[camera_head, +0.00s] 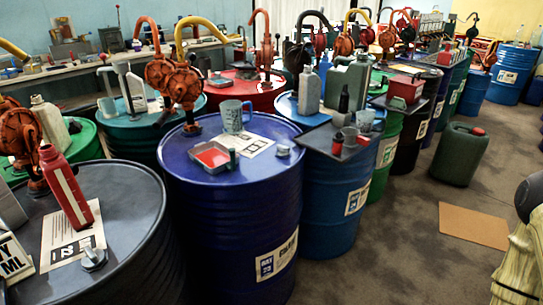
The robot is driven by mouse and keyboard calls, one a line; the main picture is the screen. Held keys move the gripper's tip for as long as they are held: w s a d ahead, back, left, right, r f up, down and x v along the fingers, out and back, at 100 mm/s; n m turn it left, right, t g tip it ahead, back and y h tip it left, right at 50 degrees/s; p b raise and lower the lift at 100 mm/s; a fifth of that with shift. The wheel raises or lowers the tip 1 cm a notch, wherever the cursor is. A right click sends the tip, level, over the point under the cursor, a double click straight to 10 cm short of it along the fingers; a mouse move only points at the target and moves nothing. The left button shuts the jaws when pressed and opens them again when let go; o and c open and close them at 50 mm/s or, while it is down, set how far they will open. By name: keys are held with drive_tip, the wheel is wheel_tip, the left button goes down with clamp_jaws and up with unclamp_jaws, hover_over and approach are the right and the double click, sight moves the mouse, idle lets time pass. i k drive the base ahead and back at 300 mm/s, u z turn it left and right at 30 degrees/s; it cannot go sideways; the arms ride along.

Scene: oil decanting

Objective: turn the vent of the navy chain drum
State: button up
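The navy drum (230,225) stands upright in the middle of the head view. On the same lid are a rust-red pump (178,82) with a yellow spout, a grey-green mug (234,117), a shallow tray with red inside (211,156) and a printed sheet (252,144). My gripper is not in view.
A dark drum (118,230) with a leaning red bottle (66,187) stands front left. A blue drum (327,190) adjoins on the right, bearing a dark tray (320,141).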

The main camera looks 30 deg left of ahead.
sight(284, 151)
drive_tip(key=k, duration=0.1)
drive_tip(key=u, duration=1)
